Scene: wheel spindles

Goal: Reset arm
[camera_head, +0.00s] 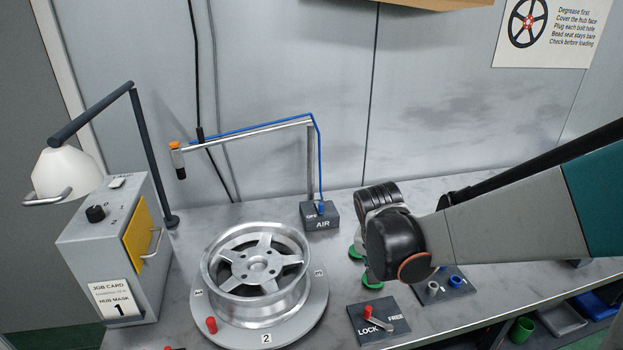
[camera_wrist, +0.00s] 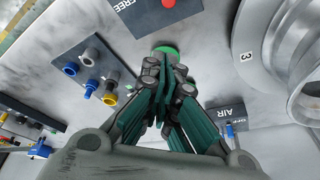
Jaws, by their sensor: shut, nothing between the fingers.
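My arm (camera_head: 520,215) reaches in from the right in the head view, its dark wrist joint (camera_head: 395,245) over the bench right of the wheel. In the wrist view, the fingers of my gripper (camera_wrist: 170,65) come together, shut, with nothing held between them. A round green piece (camera_wrist: 166,50) shows just beyond the fingertips; I cannot tell whether they touch it. In the head view the wrist hides most of the gripper.
A silver wheel (camera_head: 262,268) sits on a numbered round stand (camera_head: 312,318). Nearby are the AIR box (camera_head: 320,215), the LOCK/FREE panel (camera_head: 378,322) and a panel of coloured plugs (camera_head: 440,288). A grey cabinet (camera_head: 105,255) with a lamp (camera_head: 65,172) stands at left.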

